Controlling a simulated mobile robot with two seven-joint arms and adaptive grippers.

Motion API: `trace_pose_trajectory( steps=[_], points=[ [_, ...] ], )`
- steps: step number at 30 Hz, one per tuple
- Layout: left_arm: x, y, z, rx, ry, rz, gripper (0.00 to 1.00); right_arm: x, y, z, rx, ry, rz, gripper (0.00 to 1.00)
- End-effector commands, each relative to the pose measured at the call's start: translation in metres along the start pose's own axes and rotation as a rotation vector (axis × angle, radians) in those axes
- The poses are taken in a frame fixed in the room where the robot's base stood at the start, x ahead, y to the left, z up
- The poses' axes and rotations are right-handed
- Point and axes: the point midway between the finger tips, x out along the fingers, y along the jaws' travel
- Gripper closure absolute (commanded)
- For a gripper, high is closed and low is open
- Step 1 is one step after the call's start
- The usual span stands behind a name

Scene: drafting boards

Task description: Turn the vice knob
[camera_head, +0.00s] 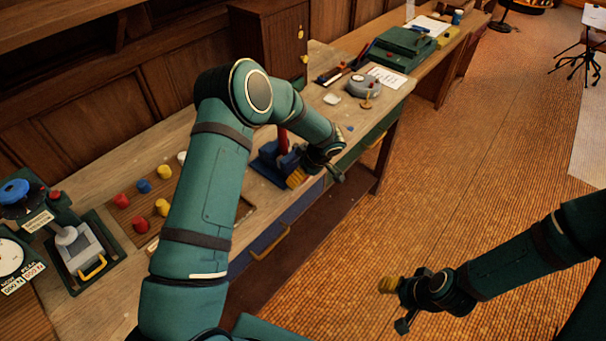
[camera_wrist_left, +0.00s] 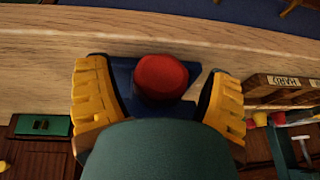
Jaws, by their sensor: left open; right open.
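The blue vice (camera_head: 270,164) stands at the front edge of the wooden bench, with an upright red part (camera_head: 283,139) beside my left wrist. In the left wrist view the round red knob (camera_wrist_left: 160,74) is in front of the blue vice body (camera_wrist_left: 124,76). My left gripper (camera_wrist_left: 160,98) is open, with one yellow finger on each side of the knob and gaps between. In the head view my left gripper (camera_head: 298,178) is partly hidden by its wrist. My right gripper (camera_head: 391,292) is open and empty over the floor, far from the vice.
A board with several coloured pegs (camera_head: 126,222) lies left of the vice, partly behind my left arm. A machine with a blue knob (camera_head: 14,190) stands at far left. A grey round device (camera_head: 364,87) and paper (camera_head: 388,77) lie farther along. The floor at right is mostly clear.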

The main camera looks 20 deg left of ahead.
Motion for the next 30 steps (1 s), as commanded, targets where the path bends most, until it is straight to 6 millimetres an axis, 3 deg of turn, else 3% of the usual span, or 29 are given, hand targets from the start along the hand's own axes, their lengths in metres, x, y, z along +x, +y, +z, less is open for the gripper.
trace_pose_trajectory(
  steps=[5, 6, 11, 12, 20, 30],
  points=[
    [0.000, 0.000, 0.000, 0.000, 0.000, 0.000, 0.19, 0.000, 0.000, 0.000, 0.000, 0.000, 0.000, 0.53],
    [0.000, 0.000, 0.000, 0.000, 0.000, 0.000, 0.26, 0.000, 0.000, 0.000, 0.000, 0.000, 0.000, 0.53],
    [0.000, 0.000, 0.000, 0.000, 0.000, 0.000, 0.82, 0.000, 0.000, 0.000, 0.000, 0.000, 0.000, 0.53],
    [0.000, 0.000, 0.000, 0.000, 0.000, 0.000, 0.88, 0.000, 0.000, 0.000, 0.000, 0.000, 0.000, 0.53],
    [0.000, 0.001, 0.000, 0.007, 0.001, -0.018, 0.87, 0.003, 0.001, 0.000, 0.000, 0.000, 0.000, 0.53],
    [0.003, 0.002, 0.001, 0.077, 0.002, -0.189, 0.87, 0.025, 0.008, 0.003, 0.000, 0.001, 0.004, 0.53]
  ],
)
